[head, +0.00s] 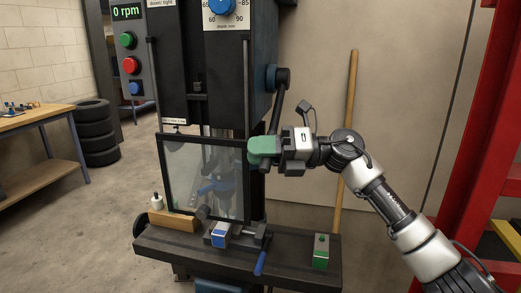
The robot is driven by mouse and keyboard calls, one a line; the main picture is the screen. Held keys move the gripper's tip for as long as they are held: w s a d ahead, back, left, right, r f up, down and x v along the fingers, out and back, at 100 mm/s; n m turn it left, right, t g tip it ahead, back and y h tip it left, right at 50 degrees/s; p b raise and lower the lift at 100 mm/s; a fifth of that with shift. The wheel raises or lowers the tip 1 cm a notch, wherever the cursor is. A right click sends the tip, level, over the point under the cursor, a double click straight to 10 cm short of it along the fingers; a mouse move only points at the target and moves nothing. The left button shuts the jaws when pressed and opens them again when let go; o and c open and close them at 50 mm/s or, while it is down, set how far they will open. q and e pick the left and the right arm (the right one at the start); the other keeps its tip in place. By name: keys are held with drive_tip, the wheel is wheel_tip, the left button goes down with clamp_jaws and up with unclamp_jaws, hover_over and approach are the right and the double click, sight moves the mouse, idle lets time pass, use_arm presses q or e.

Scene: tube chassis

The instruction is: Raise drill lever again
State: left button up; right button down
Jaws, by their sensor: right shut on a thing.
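The drill press stands in the middle, with its dark lever (277,108) on the right side of the head. The lever runs down from a round hub (278,77) and its lower end is at my right gripper (266,149). The gripper comes in from the right and is shut at the lever's lower end, by a green part; its fingertips are hard to tell apart from this part. My left gripper is out of view. The display (127,12) reads 0 rpm.
A clear framed guard (205,178) hangs before the drill. On the press table (190,246) are a vise with a blue handle (261,263), a wooden block (173,220) and a green-and-grey block (320,250). A wooden pole (347,130) and red frame (485,130) stand right.

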drive_tip(key=s+a+r+m+t+y+p, duration=0.1)
drive_tip(key=s+r+m+p, duration=0.2)
drive_tip(key=r+m+p, duration=0.3)
drive_tip(key=shift+r+m+y+p, duration=0.3)
drive_tip(key=shift+r+y+p, duration=0.1)
drive_tip(key=shift+r+p, duration=1.5)
drive_tip(key=shift+s+r, duration=0.1)
